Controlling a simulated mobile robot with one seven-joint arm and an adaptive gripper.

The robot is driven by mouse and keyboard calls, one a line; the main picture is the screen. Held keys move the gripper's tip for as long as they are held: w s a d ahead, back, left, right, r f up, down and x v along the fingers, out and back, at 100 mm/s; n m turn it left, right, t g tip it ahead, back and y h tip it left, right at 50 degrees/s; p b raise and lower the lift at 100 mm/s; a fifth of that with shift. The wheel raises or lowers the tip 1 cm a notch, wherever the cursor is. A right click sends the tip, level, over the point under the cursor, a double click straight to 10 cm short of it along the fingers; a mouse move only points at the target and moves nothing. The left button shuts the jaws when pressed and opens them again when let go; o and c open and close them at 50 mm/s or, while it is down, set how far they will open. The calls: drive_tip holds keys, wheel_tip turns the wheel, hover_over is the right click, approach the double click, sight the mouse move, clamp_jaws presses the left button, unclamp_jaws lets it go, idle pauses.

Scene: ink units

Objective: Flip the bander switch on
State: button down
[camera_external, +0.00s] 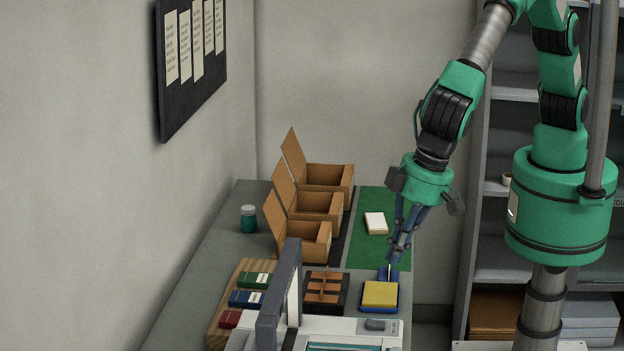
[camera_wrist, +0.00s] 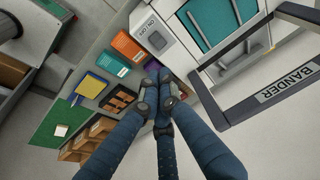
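The bander is a pale machine (camera_external: 350,325) with a dark upright arch (camera_external: 280,295) at the bottom of the external view. In the wrist view its arch carries the label BANDER (camera_wrist: 288,84). Its switch is a dark rocker (camera_wrist: 157,41) on a white panel marked ON/OFF; it also shows on top of the machine in the external view (camera_external: 376,325). I cannot tell which way the rocker is tipped. My gripper (camera_external: 392,258) points down above the blue tray, behind the switch. In the wrist view its blue fingers (camera_wrist: 158,86) meet, empty, apart from the switch.
A yellow pad (camera_external: 380,293) lies in a blue tray beside a brown divided rack (camera_external: 325,290). Open cardboard boxes (camera_external: 315,205), a green mat (camera_external: 385,250) with a white block (camera_external: 376,223), ink packs (camera_external: 246,298) and a jar (camera_external: 248,218) share the bench.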

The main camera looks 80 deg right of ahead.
sight(380, 328)
drive_tip(key=p+x, duration=0.1)
drive_tip(key=x, duration=1.2)
drive_tip(key=shift+w+f+p, duration=0.1)
drive_tip(key=shift+f+p, duration=0.2)
drive_tip(key=shift+f, duration=0.05)
drive_tip(key=shift+f, duration=0.1)
drive_tip(key=shift+w+f+g+p, duration=0.15)
drive_tip(key=shift+w+g+p, duration=0.15)
drive_tip(key=shift+g, duration=0.1)
drive_tip(key=shift+f, duration=0.1)
drive_tip(key=shift+s, duration=0.2)
drive_tip(key=shift+s+d+f, duration=0.1)
drive_tip(key=shift+s, duration=0.2)
drive_tip(key=shift+s+b, duration=0.35)
drive_tip(key=shift+s, duration=0.1)
